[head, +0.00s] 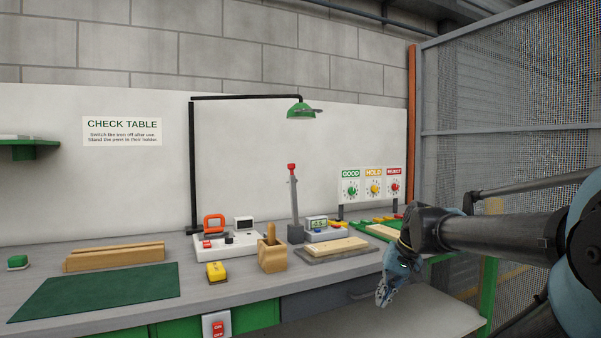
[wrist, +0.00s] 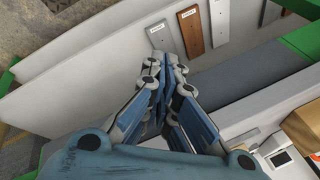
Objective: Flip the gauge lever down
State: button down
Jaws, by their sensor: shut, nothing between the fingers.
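The gauge lever (head: 294,203) is a grey arm with a red knob on top. It stands nearly upright from a dark grey base on the workbench, beside a small gauge with a digital display (head: 317,223). My gripper (head: 382,298) hangs in front of the bench edge, to the right of and lower than the lever, apart from it. Its fingers are shut and empty, and they also show in the wrist view (wrist: 166,62). I cannot make out the lever in the wrist view.
A wooden board (head: 337,248) lies on a grey plate in front of the gauge. A wooden pen holder (head: 272,257), a yellow device (head: 216,272) and a white station (head: 226,244) stand to the left. A lamp (head: 301,111) hangs above. A mesh fence (head: 510,110) closes the right side.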

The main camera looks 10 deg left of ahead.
jog(key=w+a+r+m+y, duration=0.1)
jog(key=w+a+r+y, duration=0.3)
jog(key=w+r, duration=0.7)
jog(key=w+a+r+m+y, duration=0.1)
jog(key=w+a+r+y, duration=0.3)
jog(key=w+a+r, duration=0.5)
jog(key=w+a+r+m+t+y, duration=0.1)
jog(key=w+a+r+y, duration=0.3)
jog(key=w+r, duration=0.9)
jog(key=w+a, duration=0.2)
jog(key=w, duration=0.4)
jog(key=shift+w+a+y, duration=0.15)
jog(key=shift+a+y, duration=0.25)
jog(key=shift+a+f, duration=0.1)
jog(key=s+a, duration=0.2)
jog(key=a, duration=0.7)
jog(key=shift+f, duration=0.2)
